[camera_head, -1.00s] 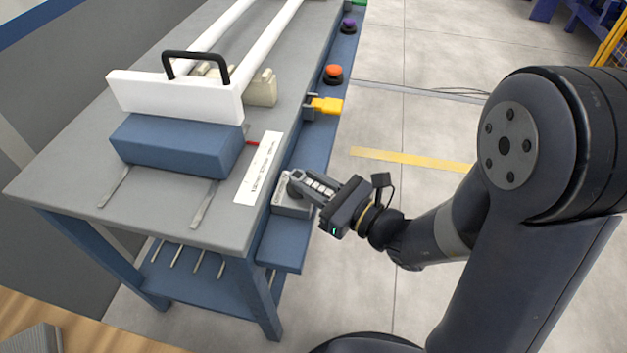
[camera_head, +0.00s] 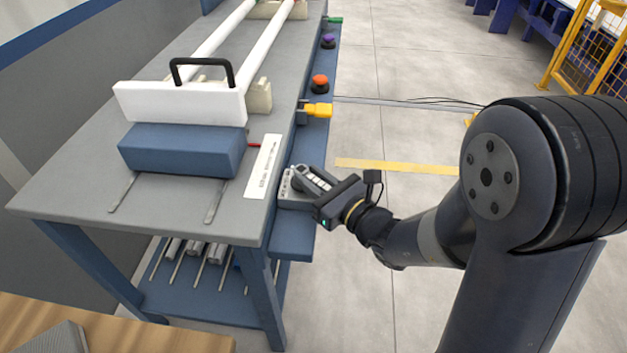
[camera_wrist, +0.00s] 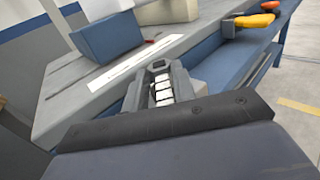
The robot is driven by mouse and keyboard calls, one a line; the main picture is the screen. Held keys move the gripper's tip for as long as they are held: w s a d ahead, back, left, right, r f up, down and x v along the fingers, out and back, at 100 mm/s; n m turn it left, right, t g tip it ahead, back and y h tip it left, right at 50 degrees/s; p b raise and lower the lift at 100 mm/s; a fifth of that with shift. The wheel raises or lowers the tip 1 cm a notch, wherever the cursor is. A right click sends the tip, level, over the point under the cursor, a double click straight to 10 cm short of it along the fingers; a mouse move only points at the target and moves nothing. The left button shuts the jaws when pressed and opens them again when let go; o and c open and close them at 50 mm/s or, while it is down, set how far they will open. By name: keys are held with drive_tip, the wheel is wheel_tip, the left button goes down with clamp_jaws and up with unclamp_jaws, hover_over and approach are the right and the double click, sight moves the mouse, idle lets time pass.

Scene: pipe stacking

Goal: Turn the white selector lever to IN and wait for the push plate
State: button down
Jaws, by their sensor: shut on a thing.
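My gripper (camera_head: 309,182) is at the selector box (camera_head: 289,193) on the blue side ledge of the bench, its jaws shut on the selector lever. The lever is hidden by the fingers, so its position cannot be read. In the wrist view my gripper (camera_wrist: 161,80) reaches toward the bench edge. The white push plate (camera_head: 180,104) with a black handle stands upright on the bench, behind a blue block (camera_head: 180,150). Two white pipes (camera_head: 262,48) run away from it. A white label strip (camera_head: 263,166) lies beside the block; its print is too small to read.
A yellow lever (camera_head: 318,110), an orange button (camera_head: 320,83) and a purple button (camera_head: 328,41) sit along the ledge (camera_head: 308,140). Grey tubes lie on the bench's lower shelf (camera_head: 190,300). A wooden surface (camera_head: 130,335) is at the lower left.

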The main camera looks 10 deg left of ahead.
drive_tip(key=shift+r, duration=0.15)
drive_tip(key=c, duration=1.4)
unclamp_jaws()
drive_tip(key=shift+w+a, duration=0.1)
drive_tip(key=shift+a, duration=0.05)
drive_tip(key=shift+c, duration=0.2)
drive_tip(key=v, duration=1.1)
drive_tip(key=shift+w+a, duration=0.1)
drive_tip(key=shift+a, duration=0.1)
drive_tip(key=x, duration=1)
drive_tip(key=shift+w+a, duration=0.1)
